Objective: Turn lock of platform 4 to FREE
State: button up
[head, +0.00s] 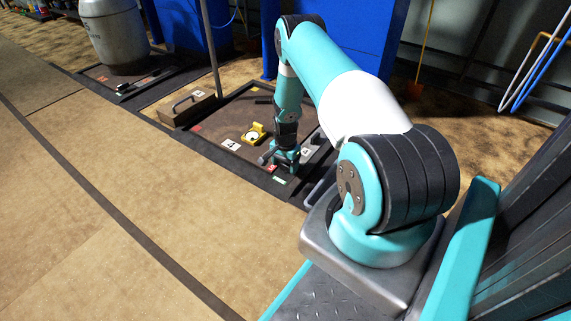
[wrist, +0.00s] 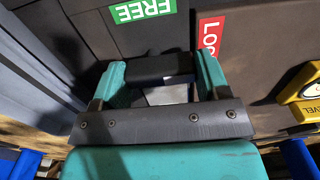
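Platform 4 (head: 213,117) is a dark plate in a frame, with a white "4" tag (head: 231,145). The green FREE label (head: 279,181) and the red LOCK label (head: 271,168) lie near its front corner. In the wrist view the FREE label (wrist: 143,10) is above my gripper's left finger and the partly cut-off red label (wrist: 210,34) is above the right one. My gripper (head: 287,160) is low at this corner. Its teal fingers stand apart in the wrist view, with a dark bar (wrist: 160,68) across the gap. I cannot tell whether they grip it. A grey lever-like part (head: 266,154) shows beside the gripper.
A yellow level gauge (head: 255,133) sits on the platform, close to my gripper. A brown box with a handle (head: 188,105) stands at its left edge. A metal keg (head: 115,35) stands on another platform farther back. The floor at left is open.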

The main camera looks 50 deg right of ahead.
aim_at(286, 165)
jog(key=shift+n+p, duration=0.3)
jog(key=n+p, duration=0.1)
jog(key=n, duration=0.1)
jog(key=shift+r+n+p, duration=0.15)
jog(key=shift+n+p, duration=0.2)
jog(key=shift+n, duration=0.05)
jog(key=n+p, duration=0.2)
jog(key=n, duration=0.3)
jog(key=shift+a, duration=0.2)
jog(key=n+p, duration=0.1)
jog(key=n, duration=0.3)
jog(key=shift+s+n+p, duration=0.2)
jog(key=shift+n+p, duration=0.15)
jog(key=shift+n, duration=0.05)
jog(key=n, duration=0.4)
jog(key=shift+n+p, duration=0.4)
jog(key=o, duration=0.9)
jog(key=shift+s, duration=0.1)
notch_tip(286, 165, up, 17)
jog(key=p, duration=0.8)
jog(key=shift+r+p, duration=0.1)
jog(key=shift+p, duration=0.3)
